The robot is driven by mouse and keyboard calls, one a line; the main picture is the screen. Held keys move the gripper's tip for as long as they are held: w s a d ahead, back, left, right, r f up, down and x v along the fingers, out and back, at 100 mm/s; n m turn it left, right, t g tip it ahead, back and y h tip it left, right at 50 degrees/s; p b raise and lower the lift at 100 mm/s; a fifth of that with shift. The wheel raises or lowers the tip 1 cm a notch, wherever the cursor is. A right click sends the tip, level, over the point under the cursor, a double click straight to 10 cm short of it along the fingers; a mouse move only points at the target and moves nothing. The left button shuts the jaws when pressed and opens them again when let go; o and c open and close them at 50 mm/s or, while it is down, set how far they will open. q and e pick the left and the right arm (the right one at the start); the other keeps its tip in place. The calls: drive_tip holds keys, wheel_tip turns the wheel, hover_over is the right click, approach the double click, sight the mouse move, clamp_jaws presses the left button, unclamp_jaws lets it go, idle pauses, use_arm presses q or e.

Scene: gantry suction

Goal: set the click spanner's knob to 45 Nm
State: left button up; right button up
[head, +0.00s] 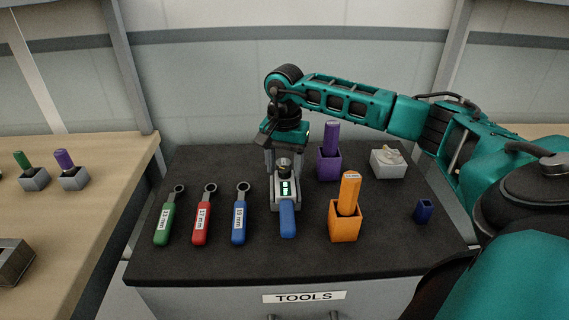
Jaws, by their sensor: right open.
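The click spanner (287,218) stands in a grey holder on the dark bench top, with its blue handle toward me. A small lit display on it is too small to read. Its round knob (284,164) is at the far end of the spanner. My right gripper (285,160) points down over the knob, open, with one finger on each side of it. I cannot tell whether the fingers touch the knob. My left gripper is not in view.
Green (166,222), red (201,222) and blue (239,220) ring spanners lie to the left. An orange box (344,224) with an orange-handled tool stands close on the right. A purple box (328,165) stands behind, and a small blue box (424,211) at the right.

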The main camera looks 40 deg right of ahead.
drive_tip(key=shift+c, duration=0.2)
drive_tip(key=c, duration=1)
clamp_jaws()
drive_tip(key=shift+m, duration=0.3)
drive_tip(key=m+p, duration=0.1)
drive_tip(key=m, duration=0.4)
drive_tip(key=shift+r+m, duration=0.1)
drive_tip(key=shift+m, duration=0.2)
drive_tip(key=m+p, duration=0.1)
drive_tip(key=m, duration=0.4)
drive_tip(key=shift+m, duration=0.4)
